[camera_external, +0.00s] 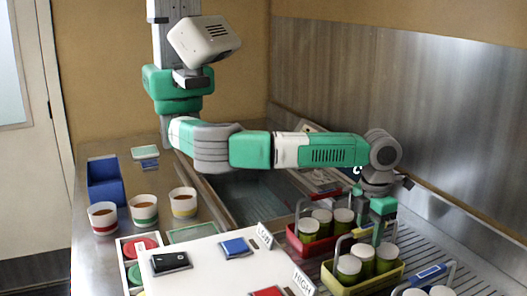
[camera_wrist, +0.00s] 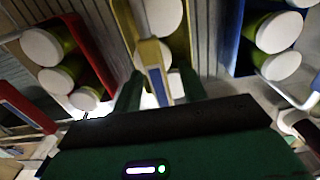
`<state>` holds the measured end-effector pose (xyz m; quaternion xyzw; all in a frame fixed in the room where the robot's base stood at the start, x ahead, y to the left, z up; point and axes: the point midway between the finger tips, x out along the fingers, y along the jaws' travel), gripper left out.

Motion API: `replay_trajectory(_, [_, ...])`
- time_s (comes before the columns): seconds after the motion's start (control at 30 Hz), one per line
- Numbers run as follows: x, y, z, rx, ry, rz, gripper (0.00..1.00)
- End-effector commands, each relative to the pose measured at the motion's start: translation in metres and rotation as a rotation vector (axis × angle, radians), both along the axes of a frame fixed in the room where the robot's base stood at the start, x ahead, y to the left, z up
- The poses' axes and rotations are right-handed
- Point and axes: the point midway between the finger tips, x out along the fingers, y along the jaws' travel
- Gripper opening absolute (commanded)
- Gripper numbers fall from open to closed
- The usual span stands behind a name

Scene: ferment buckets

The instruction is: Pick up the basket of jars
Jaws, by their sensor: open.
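Three baskets of white-lidded green jars stand on the ribbed metal surface at right: a red basket (camera_external: 300,246), a yellow basket (camera_external: 347,290) and a blue one, partly cut off in the outside view. My gripper (camera_external: 378,238) points down at the yellow basket, by its grey carrying handle (camera_external: 340,245). In the wrist view, the open green fingers (camera_wrist: 159,92) lie on either side of a yellow bar with a blue label (camera_wrist: 157,84). I cannot tell whether they touch it. The red basket (camera_wrist: 92,42) is left and the blue basket (camera_wrist: 236,30) right.
A white counter (camera_external: 205,276) with LOW and HIGH signs (camera_external: 303,279) is left of the baskets. Cups (camera_external: 144,211) and a blue bin (camera_external: 106,184) stand farther left. A sink (camera_external: 245,195) lies behind, and a metal wall (camera_external: 430,110) bounds the right.

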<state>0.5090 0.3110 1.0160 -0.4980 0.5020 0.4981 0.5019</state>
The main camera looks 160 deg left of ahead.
Motion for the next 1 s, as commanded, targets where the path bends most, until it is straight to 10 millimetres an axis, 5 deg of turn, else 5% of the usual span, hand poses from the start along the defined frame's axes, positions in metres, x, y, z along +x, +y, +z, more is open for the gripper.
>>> replay_trajectory(0.37, [0.0000,0.0000,-0.0027,0.000,0.000,0.000,0.42])
replay_trajectory(0.6, [-0.0001,0.0000,-0.0026,0.000,0.000,0.000,0.00])
replay_trajectory(1.0, [-0.0002,0.0001,-0.0023,0.000,0.000,0.000,0.00])
